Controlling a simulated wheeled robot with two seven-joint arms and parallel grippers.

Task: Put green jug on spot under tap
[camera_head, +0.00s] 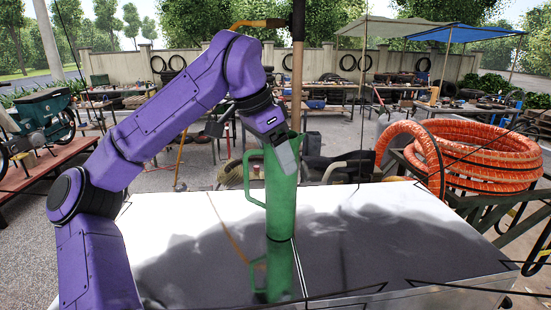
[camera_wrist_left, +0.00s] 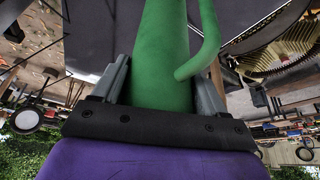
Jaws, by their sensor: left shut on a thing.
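The green jug (camera_head: 281,205) is tall and upright over the shiny cart top (camera_head: 180,250), its handle toward the left. Its base meets its own reflection, so it is on or very close to the surface; I cannot tell which. My left gripper (camera_head: 283,150) is shut on the jug's upper part. In the left wrist view the jug (camera_wrist_left: 160,60) runs between the two fingers (camera_wrist_left: 162,90), with its handle on the right. A brass tap-like fitting (camera_head: 260,23) sticks out from a brown upright pipe behind my arm. My right gripper is not in view.
Black corner marks and thin lines lie on the cart top, which is otherwise clear to the right. An orange hose coil (camera_head: 485,155) stands at the right. A dark chair-like thing (camera_head: 340,165) is behind the cart. Cluttered benches stand farther back.

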